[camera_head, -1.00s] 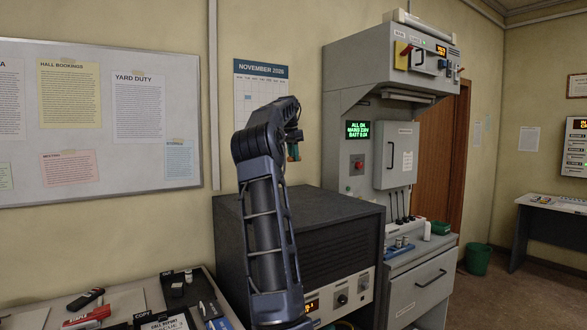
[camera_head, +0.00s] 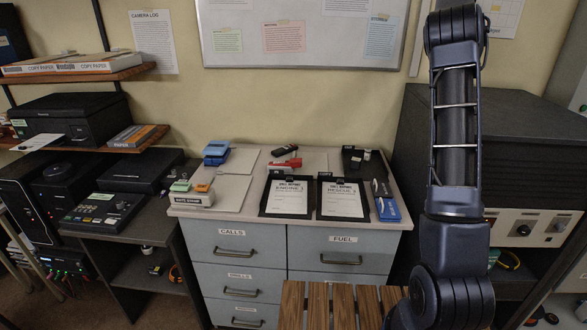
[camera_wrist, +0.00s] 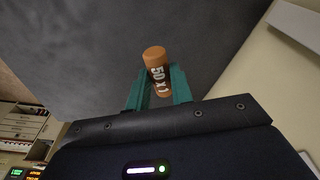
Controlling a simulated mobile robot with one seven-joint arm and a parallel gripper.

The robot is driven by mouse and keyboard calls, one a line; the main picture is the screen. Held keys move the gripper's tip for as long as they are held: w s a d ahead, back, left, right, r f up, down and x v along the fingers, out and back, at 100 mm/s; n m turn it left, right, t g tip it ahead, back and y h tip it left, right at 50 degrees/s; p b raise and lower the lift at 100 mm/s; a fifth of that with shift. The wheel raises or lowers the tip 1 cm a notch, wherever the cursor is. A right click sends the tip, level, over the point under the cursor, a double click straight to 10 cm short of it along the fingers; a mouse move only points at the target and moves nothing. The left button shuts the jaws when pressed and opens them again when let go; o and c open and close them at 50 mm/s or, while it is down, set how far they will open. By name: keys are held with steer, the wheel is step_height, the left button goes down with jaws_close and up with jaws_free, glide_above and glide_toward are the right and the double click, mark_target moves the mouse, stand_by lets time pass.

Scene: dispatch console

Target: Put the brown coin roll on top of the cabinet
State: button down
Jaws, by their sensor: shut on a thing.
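The brown coin roll (camera_wrist: 154,60), orange-brown with a pale "50 x" marking, shows in the wrist view between the teal fingers of my gripper (camera_wrist: 157,90). The fingers are shut on it, and its end sticks out past them. Behind it is a broad dark grey surface (camera_wrist: 80,45); I cannot tell the gap to it. In the head view a grey drawer cabinet (camera_head: 272,238) stands in the middle, and a dark slatted cabinet (camera_head: 535,140) stands at the right, partly behind my arm. The gripper and roll are not visible in the head view.
The drawer cabinet's top holds two clipboards (camera_head: 288,197), a red stapler (camera_head: 286,164), a blue item (camera_head: 388,209) and other stationery. A slatted wooden seat (camera_head: 318,305) stands before it. Shelves with electronics (camera_head: 100,208) fill the left.

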steer(key=w+a+f+n, duration=0.2)
steer(key=w+a+f, duration=0.15)
steer(key=a, duration=0.45)
steer(key=w+a+f+n, duration=0.1)
steer(key=w+a+f, duration=0.25)
steer(key=a, duration=0.55)
steer(key=n+t+y, duration=0.1)
steer(key=n+y, duration=0.1)
steer(key=n, duration=0.8)
glide_above(268, 160)
step_height(268, 160, down, 21)
steer(key=f, duration=1.9)
steer(key=shift+s+f, duration=0.1)
steer(key=shift+s, duration=0.25)
steer(key=shift+f, duration=0.15)
steer(key=c, duration=1.5)
jaws_free()
steer(key=shift+o, duration=1.3)
